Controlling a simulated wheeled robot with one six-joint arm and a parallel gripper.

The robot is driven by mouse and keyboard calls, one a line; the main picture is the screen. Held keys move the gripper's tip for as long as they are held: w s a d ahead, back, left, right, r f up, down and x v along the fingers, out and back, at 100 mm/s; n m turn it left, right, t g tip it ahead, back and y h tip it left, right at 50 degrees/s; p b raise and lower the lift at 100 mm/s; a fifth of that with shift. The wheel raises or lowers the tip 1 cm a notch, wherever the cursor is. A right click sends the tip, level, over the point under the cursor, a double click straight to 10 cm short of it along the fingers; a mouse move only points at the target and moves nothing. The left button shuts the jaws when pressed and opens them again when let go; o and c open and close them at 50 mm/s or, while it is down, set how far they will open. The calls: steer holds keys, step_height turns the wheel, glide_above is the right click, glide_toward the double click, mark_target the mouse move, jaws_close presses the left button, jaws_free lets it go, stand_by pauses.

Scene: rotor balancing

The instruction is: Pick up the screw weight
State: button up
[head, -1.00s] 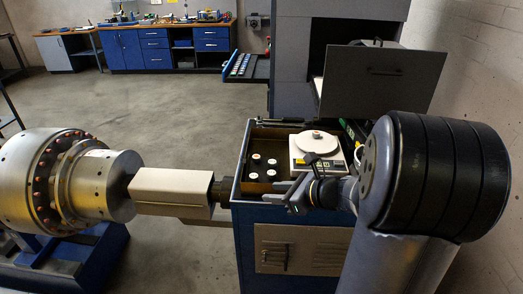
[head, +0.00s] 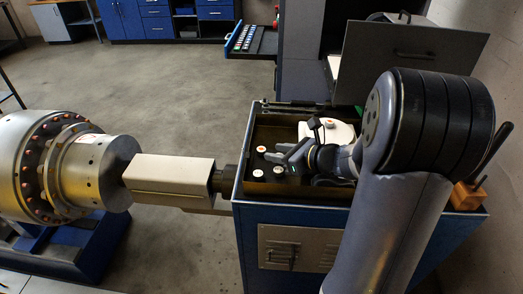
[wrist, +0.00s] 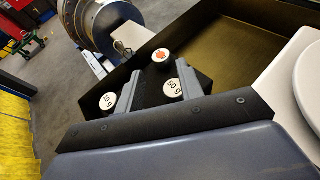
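Several round white-topped weights stand in the open drawer (head: 243,188). In the wrist view one is marked 50 g (wrist: 175,87), one 10 g (wrist: 108,100), and one has an orange mark (wrist: 160,55). A white scale (head: 345,130) stands at the drawer's right, with a small reddish piece (head: 329,122) on top. I cannot tell for sure which piece is the screw weight. My gripper (head: 281,160) is open over the weights; it also shows in the wrist view (wrist: 160,67). The 50 g weight appears between the fingers, near the right one; no grip shows.
A large metal rotor (head: 60,165) with a ring of bolts lies to the left, with a beige block (head: 170,175) between it and the cabinet (head: 295,245). A raised grey panel (head: 410,60) stands behind the scale. An orange block (head: 467,195) sits at the right.

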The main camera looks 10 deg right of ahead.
mark_target(265, 151)
steer(key=p+x, duration=0.1)
steer(key=x, duration=0.4)
steer(key=shift+f, duration=0.2)
steer(key=shift+d, duration=0.1)
steer(key=c, duration=0.8)
